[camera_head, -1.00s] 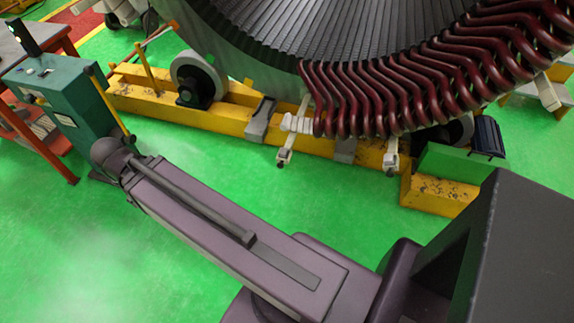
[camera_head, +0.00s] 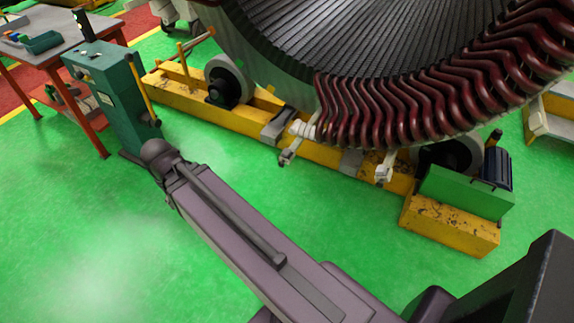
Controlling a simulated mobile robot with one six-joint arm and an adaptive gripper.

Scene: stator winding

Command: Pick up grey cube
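I see no thing that is clearly the grey cube. A small grey block (camera_head: 280,127) sits on the yellow stator base, below the big ring, but I cannot tell whether it is a separate cube or part of the base. My arm runs from the lower right up to its dark joint at the left of centre, in front of the green cabinet. My gripper does not show; the far end of the arm is hidden or out of view.
The stator (camera_head: 385,60) with dark red coils rests on a yellow base (camera_head: 340,160) with rollers. A green control cabinet (camera_head: 112,95) stands at left beside a grey-topped workbench (camera_head: 65,35) with a blue-green tray (camera_head: 42,43). The green floor (camera_head: 290,205) in front is clear.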

